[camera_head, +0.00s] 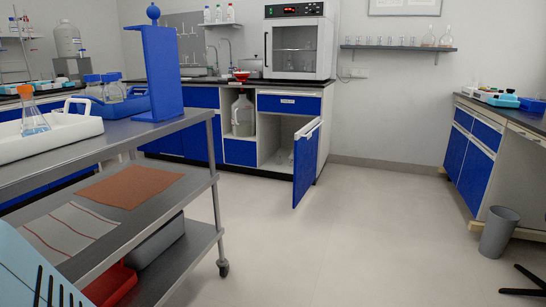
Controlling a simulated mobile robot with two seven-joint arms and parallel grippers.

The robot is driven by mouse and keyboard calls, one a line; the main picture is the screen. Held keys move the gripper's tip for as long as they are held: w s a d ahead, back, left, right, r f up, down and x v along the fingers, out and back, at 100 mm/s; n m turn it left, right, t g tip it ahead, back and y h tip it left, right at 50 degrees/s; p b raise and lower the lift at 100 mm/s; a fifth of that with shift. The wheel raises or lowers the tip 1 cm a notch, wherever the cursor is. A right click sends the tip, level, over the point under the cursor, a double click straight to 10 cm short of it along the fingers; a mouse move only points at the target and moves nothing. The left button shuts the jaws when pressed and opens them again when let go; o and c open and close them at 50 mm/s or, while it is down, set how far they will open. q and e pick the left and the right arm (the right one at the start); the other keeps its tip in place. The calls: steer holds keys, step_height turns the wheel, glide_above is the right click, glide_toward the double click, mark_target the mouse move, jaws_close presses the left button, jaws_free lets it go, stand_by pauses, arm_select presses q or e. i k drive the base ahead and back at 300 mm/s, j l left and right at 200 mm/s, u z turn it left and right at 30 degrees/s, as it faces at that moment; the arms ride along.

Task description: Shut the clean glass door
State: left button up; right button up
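A blue cabinet door (307,163) stands wide open at the right end of the back counter, swung out toward me. Its pale edge and handle strip face up along the top. The lower cabinet opening (278,145) beside it shows its pale inside, with some small clear glassware in it. A blue drawer front (290,104) with a small white label sits above the opening; the label is too small to read. Neither of my grippers is in view.
A metal cart (216,190) with trays and bottles fills the left foreground. A glass-fronted oven (298,48) stands on the counter. A grey bin (499,232) is at the right, by a side bench (470,160). The floor (350,240) between is clear.

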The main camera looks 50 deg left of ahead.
mark_target(306, 139)
steer(key=i+j+u, duration=0.15)
steer(key=i+u, duration=1.05)
steer(key=i, duration=0.2)
steer(key=i+l+u, duration=0.2)
steer(key=i, duration=0.2)
steer(key=i+l+u, duration=0.2)
steer(key=i, duration=0.2)
steer(key=j, duration=0.1)
